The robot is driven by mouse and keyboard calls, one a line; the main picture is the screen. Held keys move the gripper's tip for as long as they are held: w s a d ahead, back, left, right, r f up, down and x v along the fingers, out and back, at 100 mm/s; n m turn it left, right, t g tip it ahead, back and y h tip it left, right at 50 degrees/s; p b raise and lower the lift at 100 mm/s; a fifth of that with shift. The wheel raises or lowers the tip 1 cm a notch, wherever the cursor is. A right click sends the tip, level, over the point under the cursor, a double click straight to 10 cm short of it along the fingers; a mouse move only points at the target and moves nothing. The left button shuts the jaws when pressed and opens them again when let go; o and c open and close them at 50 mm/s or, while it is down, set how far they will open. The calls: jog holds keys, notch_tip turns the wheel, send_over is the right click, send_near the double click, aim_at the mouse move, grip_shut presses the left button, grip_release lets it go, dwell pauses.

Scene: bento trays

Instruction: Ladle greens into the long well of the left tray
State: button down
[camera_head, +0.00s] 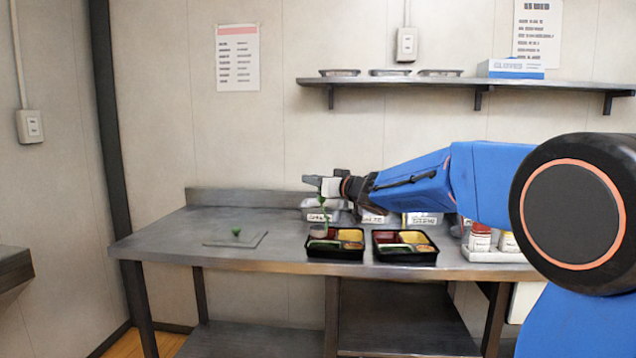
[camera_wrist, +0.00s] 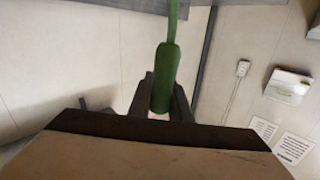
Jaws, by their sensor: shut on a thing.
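My gripper (camera_head: 316,183) is shut on the green handle of a ladle (camera_head: 323,203), above the back left of the left tray. The wrist view shows the thick green grip (camera_wrist: 165,75) between the two dark fingers (camera_wrist: 163,98). The ladle hangs down, and its greyish bowl (camera_head: 317,231) appears at the back left corner of the left tray; its contents are too small to tell. The left tray (camera_head: 336,257) is black, with red and yellow wells at the back. Green shows in its front left well (camera_head: 322,244).
A similar black tray (camera_head: 405,259) stands close on the right. Labelled bins (camera_head: 372,217) line the back. Jars (camera_head: 480,238) stand at right. The table's left part is mostly clear.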

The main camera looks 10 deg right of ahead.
jog(key=shift+n, duration=0.4)
jog(key=shift+s+a+r, duration=0.2)
jog(key=shift+r, duration=0.8)
jog(key=shift+s+a+r, duration=0.15)
jog(key=shift+r, duration=0.8)
